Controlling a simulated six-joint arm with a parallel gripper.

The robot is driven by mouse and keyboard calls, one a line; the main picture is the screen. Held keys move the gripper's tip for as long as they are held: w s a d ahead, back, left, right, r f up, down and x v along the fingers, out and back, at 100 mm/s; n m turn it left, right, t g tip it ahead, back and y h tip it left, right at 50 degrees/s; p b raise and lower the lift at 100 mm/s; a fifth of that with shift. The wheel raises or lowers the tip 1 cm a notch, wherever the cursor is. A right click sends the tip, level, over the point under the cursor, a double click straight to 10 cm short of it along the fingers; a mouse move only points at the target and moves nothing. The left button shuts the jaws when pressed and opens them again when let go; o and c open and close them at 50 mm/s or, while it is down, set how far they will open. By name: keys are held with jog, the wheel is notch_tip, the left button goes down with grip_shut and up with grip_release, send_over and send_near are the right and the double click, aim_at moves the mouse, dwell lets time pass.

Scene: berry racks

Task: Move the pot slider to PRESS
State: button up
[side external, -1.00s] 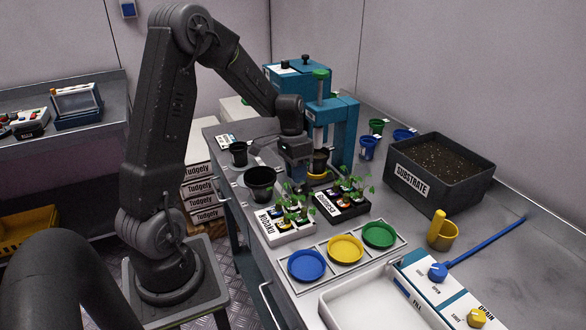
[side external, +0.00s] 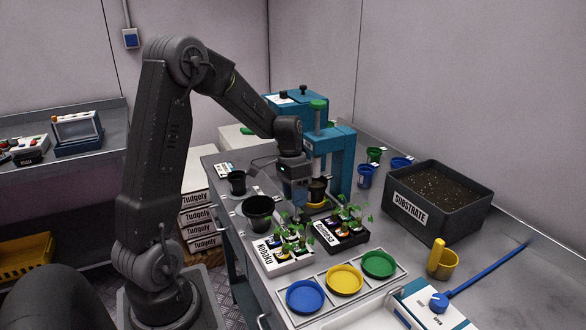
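My gripper (side external: 299,204) points down just left of the pot and partly covers the area there. I cannot tell whether it touches anything, or whether its fingers are open or shut.
Black pots (side external: 258,212) stand to the left.

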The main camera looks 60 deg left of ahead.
notch_tip(320, 180, up, 11)
jog(key=a, duration=0.2)
jog(key=shift+a+r, duration=0.15)
jog(key=s+d+r+t+y, duration=0.1)
jog(key=s+d+t, duration=0.1)
jog(key=s+d, duration=0.5)
jog(key=s+d+r+t+y, duration=0.1)
jog(key=s+d+t, duration=0.2)
jog(key=s+d, duration=0.4)
jog(key=d, duration=0.7)
jog(key=shift+s+d+r+t, duration=0.25)
jog(key=shift+s+d+t, duration=0.05)
jog(key=shift+d, duration=0.1)
